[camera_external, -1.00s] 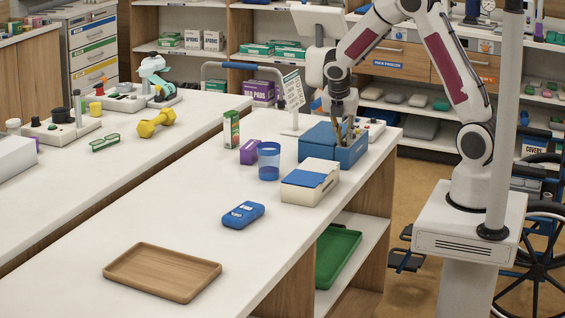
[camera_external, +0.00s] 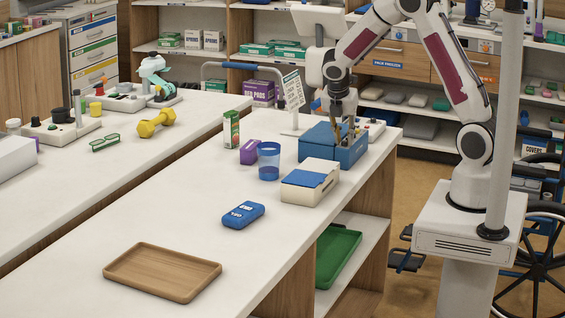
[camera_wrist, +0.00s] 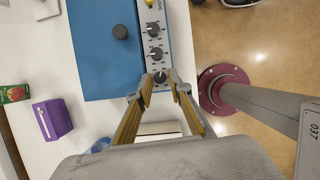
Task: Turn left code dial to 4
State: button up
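A blue box (camera_external: 338,152) stands near the far right end of the white table. In the wrist view its blue top (camera_wrist: 98,60) has a pale strip (camera_wrist: 150,10) along the right side, carrying dark dials in a row. One dial (camera_wrist: 155,53) is in the middle, one (camera_wrist: 153,29) is above it, and the nearest dial (camera_wrist: 160,77) lies between my fingertips. My gripper (camera_wrist: 159,88) is open, with a finger on either side of that dial; contact cannot be told. In the external view my gripper (camera_external: 345,138) points down over the box. The dial markings are unreadable.
A dark round knob (camera_wrist: 120,32) sits on the blue top. A white box with a blue lid (camera_external: 310,181), a blue cup (camera_external: 268,161), a purple box (camera_external: 250,152) and a carton (camera_external: 231,129) stand nearby. The table's front middle is clear around a blue device (camera_external: 243,214).

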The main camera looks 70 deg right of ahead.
jog(key=shift+n, duration=0.3)
jog(key=shift+s+n+t, duration=0.2)
jog(key=shift+n+t, duration=0.6)
jog(key=shift+n, duration=0.9)
jog(key=shift+s+d+n+t+y, duration=0.15)
jog(key=shift+n+t+y, duration=0.3)
jog(key=shift+n, duration=1.15)
jog(key=shift+n, duration=0.3)
jog(key=v, duration=0.8)
jog(key=w+r+n+t, duration=0.5)
jog(key=w+r+t, duration=0.3)
jog(key=w, duration=0.6)
jog(key=w+a+r+n+y, duration=0.3)
jog(key=a+r+n+y, duration=0.1)
jog(key=a+r+n, duration=0.1)
jog(key=shift+w+a+n+t+y, duration=0.35)
jog(key=shift+n+t, duration=0.1)
jog(key=shift+n, duration=0.25)
